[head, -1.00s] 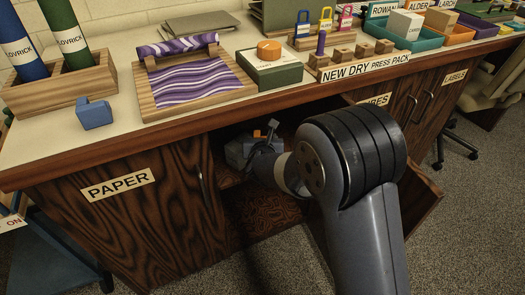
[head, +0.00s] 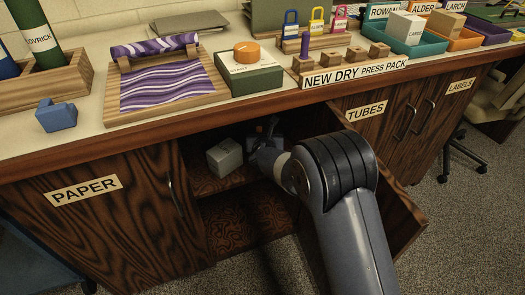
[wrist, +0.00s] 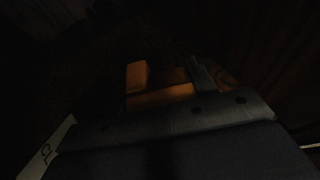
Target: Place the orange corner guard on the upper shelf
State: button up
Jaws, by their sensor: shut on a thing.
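The orange corner guard (wrist: 160,97) is held in my gripper (wrist: 168,84) in the wrist view, which is very dark. In the head view, my gripper (head: 266,136) is inside the open cabinet, near the top of the opening and above the upper shelf (head: 210,185). Only a tiny bit of orange shows there. My wrist hides most of the guard. I cannot tell whether the guard touches the shelf.
A pale grey box (head: 225,158) stands on the upper shelf, left of my gripper. The lower compartment (head: 235,228) looks empty. The open cabinet door (head: 408,215) is right of my arm. A blue block (head: 56,116) lies on the counter (head: 85,135) above.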

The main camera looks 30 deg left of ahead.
notch_tip(320, 180, down, 6)
jog(key=shift+r+b, duration=0.15)
jog(key=shift+b, duration=0.65)
jog(key=shift+f+b, duration=0.2)
jog(key=shift+b, duration=0.15)
jog(key=o, duration=1)
jog(key=shift+r+p, duration=0.2)
jog(key=shift+p, duration=0.1)
jog(key=shift+r, duration=0.15)
jog(key=v, duration=1.2)
jog(key=shift+p, duration=0.4)
